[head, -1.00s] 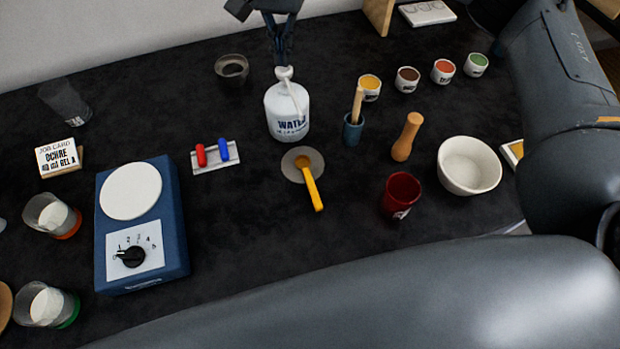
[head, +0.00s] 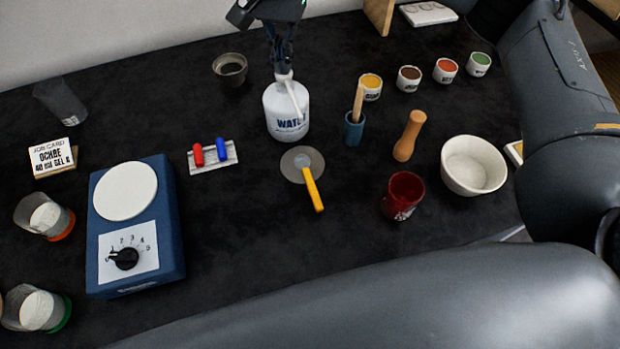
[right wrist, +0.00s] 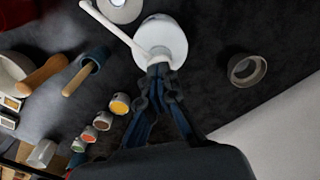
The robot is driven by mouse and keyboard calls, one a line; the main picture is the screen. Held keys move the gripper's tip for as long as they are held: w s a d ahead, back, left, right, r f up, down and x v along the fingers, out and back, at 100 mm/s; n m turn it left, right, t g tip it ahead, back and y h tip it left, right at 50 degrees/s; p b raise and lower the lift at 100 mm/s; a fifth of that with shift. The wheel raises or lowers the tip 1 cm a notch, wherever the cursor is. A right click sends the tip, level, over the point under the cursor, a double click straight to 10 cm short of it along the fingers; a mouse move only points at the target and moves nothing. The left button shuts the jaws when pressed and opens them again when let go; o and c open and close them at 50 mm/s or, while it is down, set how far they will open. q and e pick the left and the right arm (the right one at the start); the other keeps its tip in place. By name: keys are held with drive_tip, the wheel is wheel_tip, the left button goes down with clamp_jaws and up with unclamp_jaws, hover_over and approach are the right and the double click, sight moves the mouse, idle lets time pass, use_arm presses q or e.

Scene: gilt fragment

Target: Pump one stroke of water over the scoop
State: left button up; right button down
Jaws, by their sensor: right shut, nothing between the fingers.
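The white water bottle (head: 286,118) stands upright at the back middle, with a long white spout pointing toward the scoop. My right gripper (head: 283,71) is shut and empty, its fingertips at the top of the pump head. The right wrist view shows the fingertips (right wrist: 158,69) against the pump head, with the bottle (right wrist: 162,38) beyond; I cannot tell how far the head is pressed. The scoop (head: 312,188) lies on a round grey disc (head: 291,171), yellow handle toward me. Its bowl, below the spout tip, looks pale grey. My left gripper is out of view.
A blue pot (head: 354,133) with a wooden-handled tool, a wooden pestle (head: 408,136), a red cup (head: 401,197) and a white bowl (head: 473,167) stand to the right. A blue dial device (head: 134,226) stands left.

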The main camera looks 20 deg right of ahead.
drive_tip(key=shift+f, duration=0.1)
drive_tip(key=shift+r+p, duration=0.85)
drive_tip(key=shift+r, duration=0.7)
wheel_tip(320, 180, up, 6)
drive_tip(key=p, duration=0.3)
drive_tip(key=shift+p, duration=0.3)
